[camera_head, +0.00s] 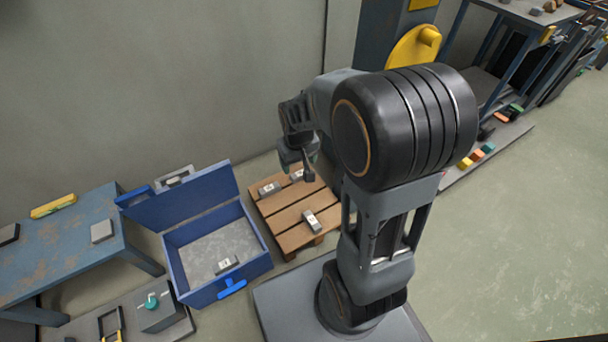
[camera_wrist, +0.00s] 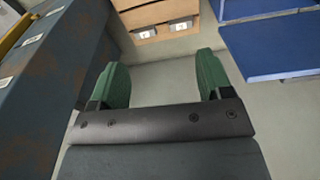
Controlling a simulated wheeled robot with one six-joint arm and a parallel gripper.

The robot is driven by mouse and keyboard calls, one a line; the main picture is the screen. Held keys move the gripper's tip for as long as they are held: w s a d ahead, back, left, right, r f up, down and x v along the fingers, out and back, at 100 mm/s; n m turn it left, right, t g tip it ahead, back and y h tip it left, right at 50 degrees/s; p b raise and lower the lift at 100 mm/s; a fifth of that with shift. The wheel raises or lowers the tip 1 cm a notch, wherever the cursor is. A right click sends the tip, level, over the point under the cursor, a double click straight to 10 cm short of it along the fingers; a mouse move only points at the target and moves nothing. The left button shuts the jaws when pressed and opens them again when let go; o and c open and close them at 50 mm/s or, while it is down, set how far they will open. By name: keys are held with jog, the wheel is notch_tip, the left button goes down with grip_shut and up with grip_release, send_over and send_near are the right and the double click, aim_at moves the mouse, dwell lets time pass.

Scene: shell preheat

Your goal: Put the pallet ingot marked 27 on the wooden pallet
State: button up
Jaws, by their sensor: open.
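The wooden pallet (camera_head: 288,216) stands on the floor beside the blue chest, with three pale metal ingots on it: one at the back left (camera_head: 268,188), one at the back (camera_head: 297,175) and one at the front right (camera_head: 312,221). Another ingot (camera_head: 226,264) lies inside the open blue chest (camera_head: 205,290). The ingots carry small labels, too small to read. My gripper (camera_head: 297,163) is above the far side of the pallet in the head view. In the wrist view its green fingers (camera_wrist: 160,80) are spread with nothing between them. Two ingots on slatted wood (camera_wrist: 150,14) show beyond them.
A rusty blue table (camera_head: 70,245) stands left of the chest. The chest's raised lid (camera_head: 180,200) leans toward the wall. A grey box with a teal knob (camera_head: 158,310) sits at the lower left. Shelving (camera_head: 510,15) stands at the upper right; the floor at right is clear.

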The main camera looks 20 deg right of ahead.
jog(key=s+a+r+t, duration=0.1)
jog(key=s+a+r, duration=0.2)
jog(key=s+r, duration=0.5)
jog(key=s, duration=0.2)
jog(key=shift+s, duration=0.4)
jog(key=shift+a, duration=0.1)
notch_tip(320, 180, up, 35)
jog(key=t+p, duration=0.1)
jog(key=p, duration=3.2)
jog(key=shift+s+a, duration=0.15)
jog(key=shift+c, duration=0.3)
